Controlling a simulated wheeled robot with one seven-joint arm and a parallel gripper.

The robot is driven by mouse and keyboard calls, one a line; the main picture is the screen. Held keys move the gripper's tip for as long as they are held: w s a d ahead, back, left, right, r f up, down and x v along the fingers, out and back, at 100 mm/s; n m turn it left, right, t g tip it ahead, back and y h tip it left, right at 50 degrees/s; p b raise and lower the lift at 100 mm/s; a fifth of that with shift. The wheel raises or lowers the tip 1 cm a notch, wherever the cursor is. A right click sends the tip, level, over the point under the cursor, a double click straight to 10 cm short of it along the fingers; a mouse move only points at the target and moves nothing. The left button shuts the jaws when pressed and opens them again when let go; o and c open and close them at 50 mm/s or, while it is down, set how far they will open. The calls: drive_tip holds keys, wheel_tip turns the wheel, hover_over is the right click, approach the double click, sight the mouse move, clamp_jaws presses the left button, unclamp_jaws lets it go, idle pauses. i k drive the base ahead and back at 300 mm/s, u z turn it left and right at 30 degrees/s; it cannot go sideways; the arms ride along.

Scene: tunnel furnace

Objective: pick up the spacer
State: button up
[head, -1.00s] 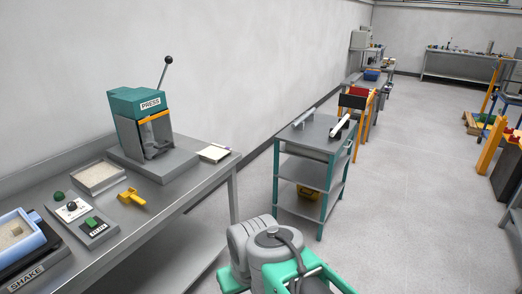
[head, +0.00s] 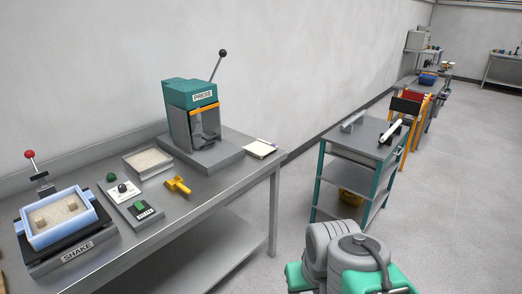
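I cannot make out a spacer for certain in the head view. Small candidates lie on the left bench (head: 215,197). One is a yellow piece with a stub handle (head: 178,186), lying in front of the press. Two small tan blocks sit in the sand of the blue tray (head: 66,240), on the shaker marked SHAKE. My gripper is not in view. Only grey and green links of my arm show at the bottom right.
A teal press (head: 194,110) stands at the back of the bench, beside a shallow sand tray (head: 148,161) and a control panel (head: 137,209) with buttons. A grey cart (head: 364,135) with green posts stands right of the bench. Open floor lies at the right.

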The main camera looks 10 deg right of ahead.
sight(72, 204)
drive_tip(key=u, duration=1.6)
drive_tip(key=i, duration=0.4)
drive_tip(key=u, duration=0.75)
drive_tip(key=i, duration=1.4)
drive_tip(key=u, duration=0.55)
